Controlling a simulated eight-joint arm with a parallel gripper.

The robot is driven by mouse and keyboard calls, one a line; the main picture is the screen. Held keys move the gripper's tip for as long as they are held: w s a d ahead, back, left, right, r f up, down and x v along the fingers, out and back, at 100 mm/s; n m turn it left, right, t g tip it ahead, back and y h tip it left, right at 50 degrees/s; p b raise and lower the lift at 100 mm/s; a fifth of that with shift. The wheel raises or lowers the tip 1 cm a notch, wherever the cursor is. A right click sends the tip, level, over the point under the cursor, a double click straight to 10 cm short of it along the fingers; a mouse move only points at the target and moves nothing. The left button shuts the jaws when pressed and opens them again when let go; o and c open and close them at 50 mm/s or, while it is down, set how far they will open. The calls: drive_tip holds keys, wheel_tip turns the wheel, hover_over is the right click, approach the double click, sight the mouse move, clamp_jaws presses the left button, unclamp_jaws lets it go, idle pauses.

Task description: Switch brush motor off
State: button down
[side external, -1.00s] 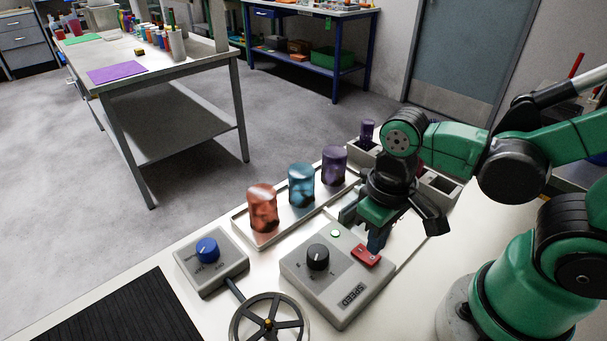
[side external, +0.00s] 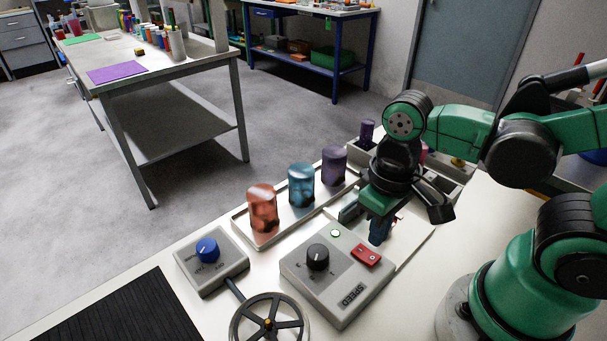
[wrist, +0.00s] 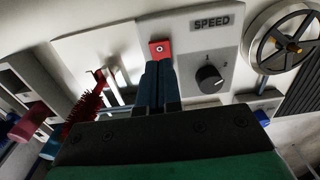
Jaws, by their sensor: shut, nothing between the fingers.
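The grey control box marked SPEED (side external: 345,290) sits on the white bench. It carries a red rocker switch (side external: 367,254), a black dial (side external: 318,257) and a small pale green lamp (side external: 335,233). In the wrist view the red switch (wrist: 160,47) is just beyond my fingertips, with the black dial (wrist: 210,77) to the right. My gripper (side external: 379,238) is shut and empty, a little above and behind the switch, and appears apart from it. A red bristled brush (wrist: 84,108) shows left of my fingers in the wrist view (wrist: 158,66).
Orange (side external: 262,208), teal (side external: 301,185) and purple (side external: 334,165) jars stand in a tray behind the box. A small box with a blue knob (side external: 207,250) lies left. A handwheel (side external: 269,322) is at the front. A black ribbed mat (side external: 115,312) lies front left.

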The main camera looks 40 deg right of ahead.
drive_tip(key=shift+r, duration=2.6)
drive_tip(key=w+d+t, duration=0.4)
drive_tip(key=w+t, duration=0.3)
drive_tip(key=w, duration=0.1)
drive_tip(key=shift+r, duration=0.3)
wheel_tip(320, 180, up, 4)
drive_tip(key=g, duration=0.8)
hover_over(370, 255)
drive_tip(key=w, duration=0.2)
drive_tip(key=shift+s+a+r, duration=0.2)
drive_tip(key=shift+s+a, duration=0.05)
